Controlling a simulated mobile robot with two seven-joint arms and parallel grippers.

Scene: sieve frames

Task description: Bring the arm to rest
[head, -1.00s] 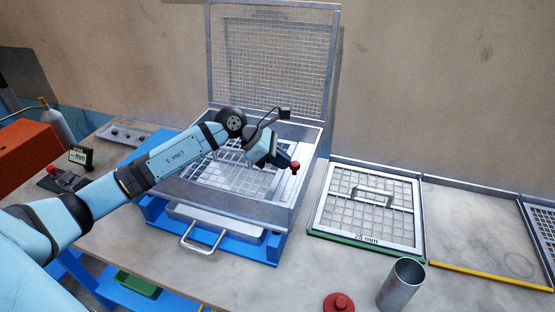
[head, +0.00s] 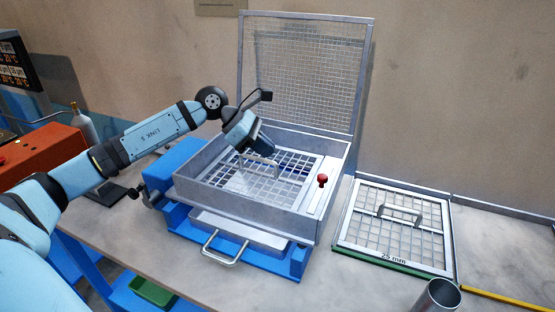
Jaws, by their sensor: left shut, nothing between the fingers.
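My left arm comes in from the left, and its gripper (head: 259,149) hangs over the sieve machine (head: 222,162), pointing down and to the right. The gripper is shut and empty. Its fingertips are small and partly hidden by the dark gripper body, close above the handle of a sieve frame (head: 290,165) that lies inside the machine. I cannot tell whether they touch the handle. The machine's mesh lid (head: 305,70) stands open at the back. My right gripper is not in view.
A sieve frame marked 25 mm (head: 395,225) lies in a green-edged slot to the right. A metal cup (head: 437,295) stands at the front right. A red knob (head: 322,180) sits on the machine's right rim.

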